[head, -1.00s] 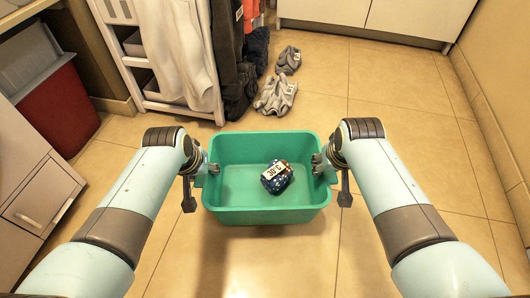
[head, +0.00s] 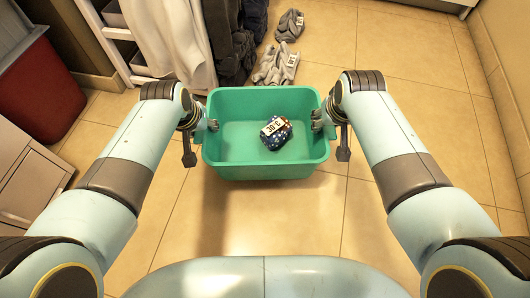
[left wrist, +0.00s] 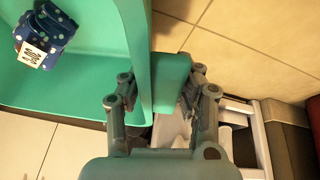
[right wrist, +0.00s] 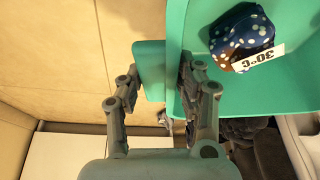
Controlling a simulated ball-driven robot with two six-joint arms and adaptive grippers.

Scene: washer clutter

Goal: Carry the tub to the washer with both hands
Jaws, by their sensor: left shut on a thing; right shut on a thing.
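The green tub (head: 240,171) hangs level between my two arms in the head view, above the tiled floor. A balled blue spotted cloth (head: 281,140) with a white "30°C" label lies inside it, right of the middle. My left gripper (head: 211,125) is shut on the tub's left side; the left wrist view shows its fingers (left wrist: 160,97) around a green side handle. My right gripper (head: 320,122) is shut on the tub's right side; the right wrist view shows its fingers (right wrist: 157,95) around the other handle. No washer can be made out.
Grey socks (head: 276,66) and another grey piece (head: 290,25) lie on the floor beyond the tub. A white rack with hanging clothes (head: 174,40) stands behind left. A red bin (head: 38,90) and a drawer cabinet (head: 30,175) are at left. Floor at right (head: 430,95) is clear.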

